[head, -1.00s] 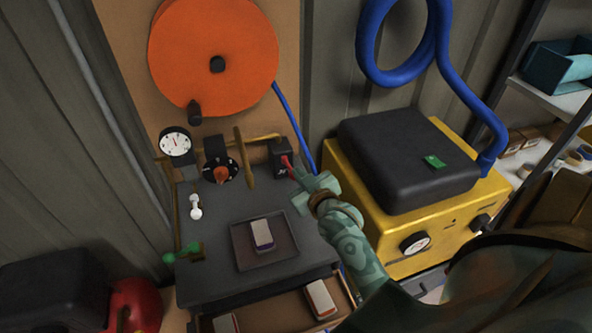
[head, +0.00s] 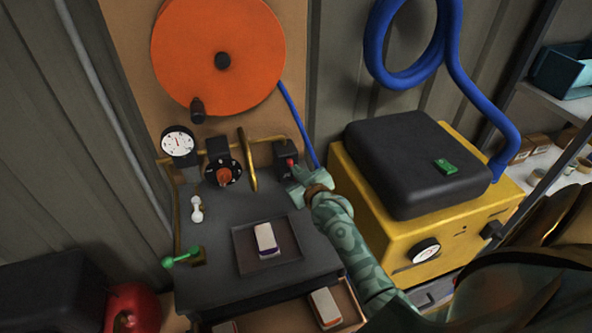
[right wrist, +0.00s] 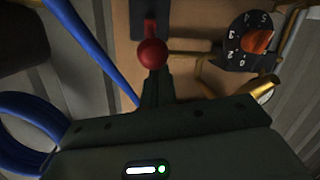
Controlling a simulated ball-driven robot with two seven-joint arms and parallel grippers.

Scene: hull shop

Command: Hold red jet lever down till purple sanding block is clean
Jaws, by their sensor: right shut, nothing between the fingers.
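The red jet lever (head: 290,161) is on a dark box at the back right of the grey bench. In the right wrist view its round red knob (right wrist: 151,53) sits just beyond my fingertips. My right gripper (head: 294,174) is shut and empty, with its tips at the lever; I cannot tell whether they touch it. The purple sanding block (head: 266,239) lies in a shallow dark tray (head: 291,257) on the bench. Its top looks pale and purple shows along its lower edge. My left gripper is not in view.
A dial with an orange knob (head: 223,176), a gauge (head: 178,142), a white-knobbed lever (head: 197,210) and a green lever (head: 182,257) stand on the bench's left part. A drawer with another block (head: 325,308) is open below. A yellow machine (head: 395,239) stands close right of my arm.

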